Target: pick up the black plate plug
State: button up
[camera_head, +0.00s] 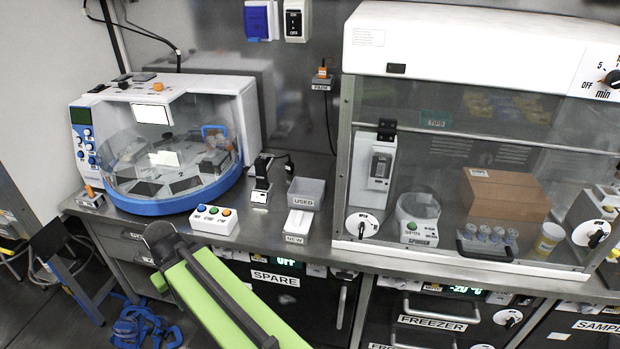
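A small black plug-like piece (289,165) with a short dark cable sits on the steel bench, right beside an upright black device on a white base (261,181). I cannot tell for sure whether this piece is the plate plug. My green arm reaches up from the bottom of the view. Its dark end, my gripper (160,236), is in front of the bench edge, below and left of the black piece and well apart from it. The fingers are not clear enough to show whether they are open or shut.
A white and blue round machine (170,207) stands at left on the bench. A button box (214,220), a USED tray (306,193) and a NEW tray (297,223) stand near the black piece. A glass-fronted cabinet (470,55) fills the right. An orange-topped plug (323,75) hangs at PARK.

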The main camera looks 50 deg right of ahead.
aim_at(289, 165)
jog(key=z, duration=0.2)
jog(key=k, duration=0.6)
jog(key=u, duration=2.3)
jog(key=i, duration=1)
jog(key=z, duration=3.35)
jog(key=i, duration=1.05)
jog(key=u, duration=0.05)
